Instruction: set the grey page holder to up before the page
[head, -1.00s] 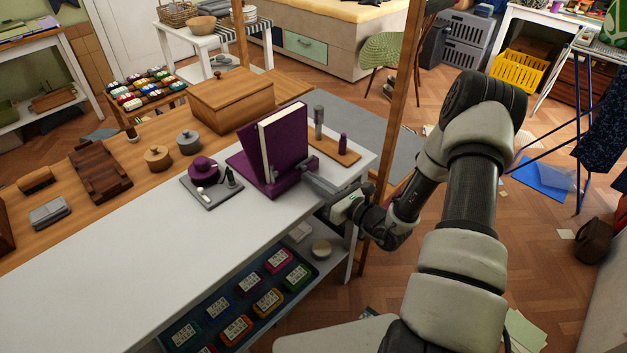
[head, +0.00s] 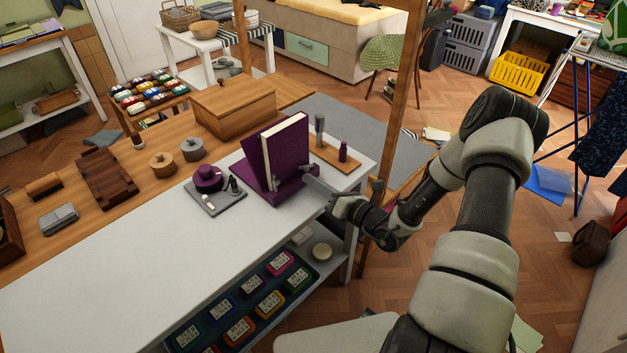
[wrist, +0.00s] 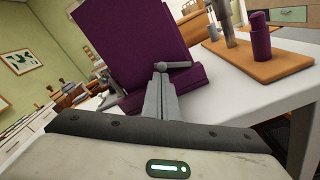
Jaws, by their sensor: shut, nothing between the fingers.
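Another small grey holder (head: 276,184) stands upright at the ledge's left in the head view. My gripper (head: 306,180) is shut and empty, its fingertips (wrist: 160,72) right at the page holder's pivot end. Whether they touch it I cannot tell.
A wooden board (head: 335,154) with a grey post and a purple bottle stands just right of the stand. A grey tray (head: 216,198) with a purple hat-shaped item lies to its left. The white table's front (head: 130,260) is clear. A wooden post (head: 400,90) rises behind my arm.

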